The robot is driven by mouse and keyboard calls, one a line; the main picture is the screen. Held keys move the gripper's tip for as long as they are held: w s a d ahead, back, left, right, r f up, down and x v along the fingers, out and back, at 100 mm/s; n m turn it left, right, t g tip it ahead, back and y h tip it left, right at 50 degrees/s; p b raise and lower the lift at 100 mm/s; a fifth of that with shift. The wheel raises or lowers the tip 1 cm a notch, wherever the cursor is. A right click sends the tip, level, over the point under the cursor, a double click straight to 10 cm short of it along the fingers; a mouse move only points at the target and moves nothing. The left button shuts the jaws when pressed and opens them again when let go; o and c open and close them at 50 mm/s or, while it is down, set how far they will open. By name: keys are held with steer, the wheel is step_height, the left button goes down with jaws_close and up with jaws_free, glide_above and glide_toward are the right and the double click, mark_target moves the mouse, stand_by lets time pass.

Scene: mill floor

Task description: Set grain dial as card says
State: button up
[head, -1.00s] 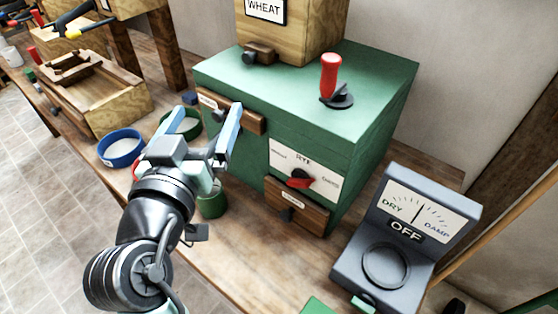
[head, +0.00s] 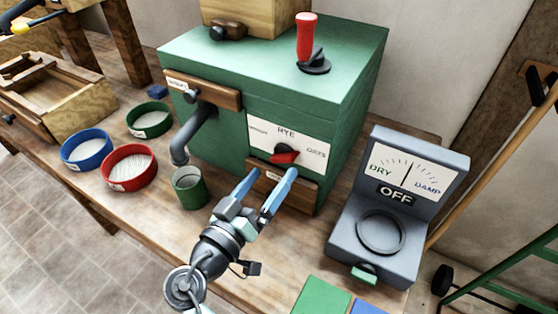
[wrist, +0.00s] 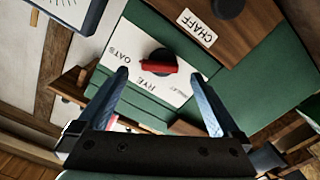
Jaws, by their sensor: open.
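The grain dial is a red pointer knob (head: 285,154) on a white plate (head: 313,137) marked RYE at the top and OATS at right, with a small label at left. It is on the front of the green mill (head: 225,122). I cannot tell which word the pointer indicates. In the wrist view the red knob (wrist: 158,67) lies beyond and between my fingers, with the plate turned over. My gripper (head: 267,174) is open and empty, just below and in front of the dial, apart from it. No card with readable instructions shows.
A grey meter (head: 350,215) reading OFF stands at right. A green cup (head: 190,190) stands under the spout, left of my gripper. Red (head: 154,167), blue (head: 62,152) and green (head: 129,120) sieves sit further left. A red-handled lever (head: 306,40) rises from the mill's top.

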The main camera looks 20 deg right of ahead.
mark_target(281, 162)
steer(key=shift+x, duration=2.2)
steer(key=shift+c, duration=0.3)
steer(key=c, duration=1.3)
